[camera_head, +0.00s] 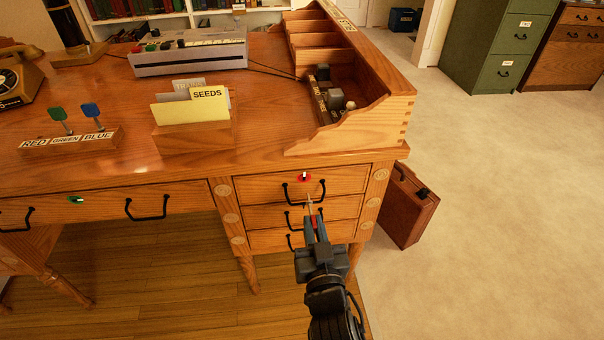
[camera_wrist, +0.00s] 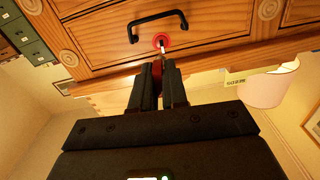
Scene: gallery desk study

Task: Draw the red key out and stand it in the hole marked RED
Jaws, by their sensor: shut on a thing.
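My gripper (camera_head: 314,222) is in front of the desk's right-hand drawers, shut on the red key (camera_head: 313,221). The key's head is mostly hidden between the fingers; its pale shaft points up toward the top drawer. The red lock plate (camera_head: 305,177) is on that drawer, and the key tip appears apart from it. In the wrist view the shaft (camera_wrist: 162,50) overlaps the red plate (camera_wrist: 161,40) just beyond my fingertips (camera_wrist: 160,70). The wooden key stand (camera_head: 72,149) is on the desk at left, labelled RED, GREEN, BLUE. No key stands above RED.
A green key (camera_head: 57,114) and a blue key (camera_head: 91,111) stand upright in the stand. A card box marked SEEDS (camera_head: 193,135) is right of it. Black drawer handles (camera_head: 303,194) are close to my gripper. A brown case (camera_head: 409,207) leans beside the desk.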

